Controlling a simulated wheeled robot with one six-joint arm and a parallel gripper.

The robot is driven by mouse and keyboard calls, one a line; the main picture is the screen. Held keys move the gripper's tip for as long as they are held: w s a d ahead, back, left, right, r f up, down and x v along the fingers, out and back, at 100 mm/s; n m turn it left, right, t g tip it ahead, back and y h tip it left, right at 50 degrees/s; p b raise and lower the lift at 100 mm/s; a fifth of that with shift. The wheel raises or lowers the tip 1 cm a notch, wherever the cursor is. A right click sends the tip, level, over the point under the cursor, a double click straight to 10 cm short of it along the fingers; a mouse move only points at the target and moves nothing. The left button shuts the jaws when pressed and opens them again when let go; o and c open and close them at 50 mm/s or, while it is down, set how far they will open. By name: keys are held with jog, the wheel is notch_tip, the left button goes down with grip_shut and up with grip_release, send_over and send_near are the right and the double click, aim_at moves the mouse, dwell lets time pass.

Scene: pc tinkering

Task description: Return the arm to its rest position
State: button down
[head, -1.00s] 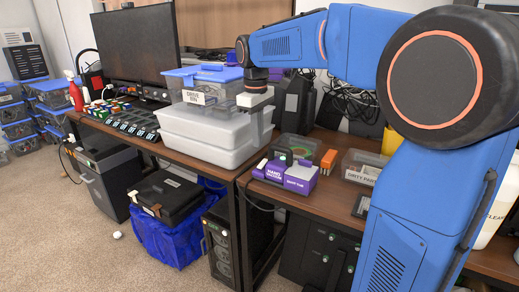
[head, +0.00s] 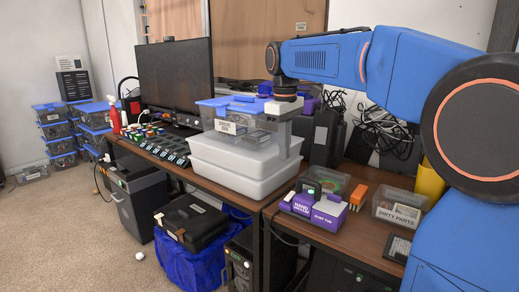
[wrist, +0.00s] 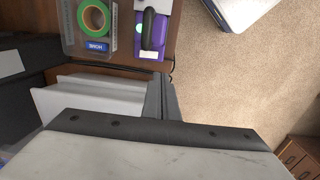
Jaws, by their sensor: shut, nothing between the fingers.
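My gripper (head: 284,153) hangs from my blue arm, fingers pointing down, in front of the right part of the stacked white tubs (head: 235,181) in the head view. Its jaws are shut and hold nothing. In the wrist view, the closed fingers (wrist: 163,98) point toward the floor side of the bench edge, beside the white tubs (wrist: 85,100). I cannot tell whether the fingers touch the tubs.
A blue-lidded clear bin (head: 222,118) tops the tubs. A purple-and-white hand vacuum box (head: 305,207), a clear tray with green tape (head: 325,180) and a dirty parts box (head: 399,208) sit on the right bench. A monitor (head: 175,83) stands left. Carpet (head: 70,230) is open at front left.

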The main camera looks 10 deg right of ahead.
jog(key=shift+s, duration=0.1)
jog(key=s+d+f+m+t, duration=0.2)
jog(key=s+f+m, duration=0.2)
jog(key=s+f, duration=0.9)
jog(key=s+d+f+m+t, duration=0.3)
jog(key=s+f, duration=0.5)
jog(key=s, duration=0.8)
notch_tip(320, 180, up, 21)
jog(key=n+g+h, duration=0.1)
jog(key=n+g, duration=0.3)
jog(key=n, duration=0.3)
send_over(292, 192)
jog(key=s+a, duration=0.2)
jog(key=a, duration=0.1)
jog(key=d+f, duration=0.1)
jog(key=f, duration=0.3)
jog(key=w+d+f, duration=0.1)
jog(key=f, duration=0.4)
jog(key=w+f, duration=0.1)
jog(key=f, duration=0.3)
jog(key=shift+w+d+f, duration=0.1)
jog(key=shift+d+f, duration=0.25)
jog(key=shift+d, duration=0.05)
